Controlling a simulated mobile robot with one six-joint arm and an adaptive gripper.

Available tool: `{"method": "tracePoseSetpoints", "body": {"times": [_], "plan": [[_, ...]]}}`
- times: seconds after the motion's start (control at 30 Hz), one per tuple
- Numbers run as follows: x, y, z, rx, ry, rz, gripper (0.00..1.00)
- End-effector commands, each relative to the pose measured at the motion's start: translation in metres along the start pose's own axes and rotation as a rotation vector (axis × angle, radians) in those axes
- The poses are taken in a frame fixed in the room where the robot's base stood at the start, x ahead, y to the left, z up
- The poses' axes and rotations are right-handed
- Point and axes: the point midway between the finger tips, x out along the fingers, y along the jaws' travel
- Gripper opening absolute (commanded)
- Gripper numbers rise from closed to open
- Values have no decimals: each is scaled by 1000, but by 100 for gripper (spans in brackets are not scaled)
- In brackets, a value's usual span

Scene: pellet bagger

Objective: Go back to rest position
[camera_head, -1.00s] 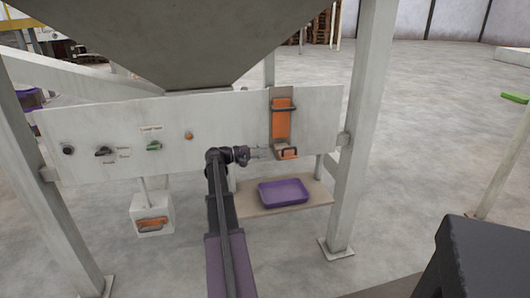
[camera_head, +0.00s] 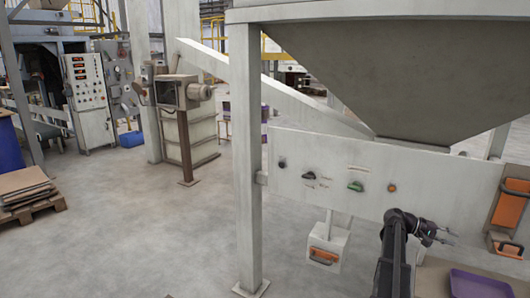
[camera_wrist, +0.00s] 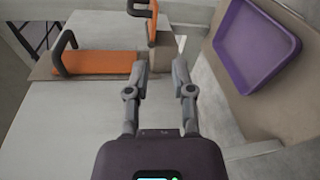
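My gripper (camera_head: 449,237) is in front of the white control panel (camera_head: 330,185), left of the orange slide plate with dark handles (camera_head: 511,207). In the wrist view my gripper (camera_wrist: 160,75) has its two fingers apart with nothing between them. Ahead of the fingertips there are the orange plate with a handle (camera_wrist: 98,63) and a second, smaller orange handle part (camera_wrist: 152,22). A purple tray (camera_wrist: 257,45) lies to the right, clear of the fingers. The tray also shows at the lower right of the head view (camera_head: 480,284).
A grey hopper (camera_head: 400,75) hangs above the panel. A white post (camera_head: 247,160) stands left of it, and a white box with an orange handle (camera_head: 327,247) hangs below. The floor at left centre is clear. A pallet of flat sheets (camera_head: 27,188) lies far left.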

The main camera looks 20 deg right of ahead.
Motion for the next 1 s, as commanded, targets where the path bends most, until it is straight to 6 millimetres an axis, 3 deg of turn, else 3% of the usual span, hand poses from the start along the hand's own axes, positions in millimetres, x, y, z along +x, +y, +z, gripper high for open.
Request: {"method": "tracePoseSetpoints", "body": {"times": [0.03, 0.37, 0.57, 0.77, 1.0], "plan": [[-19, -10, 4, 1, 32, -31, 31], [-139, -80, 24, -13, 226, -272, 31], [-210, -122, 47, -43, 333, -422, 31], [-280, -162, 81, -91, 431, -572, 31], [-357, -208, 134, -169, 533, -751, 31]]}}
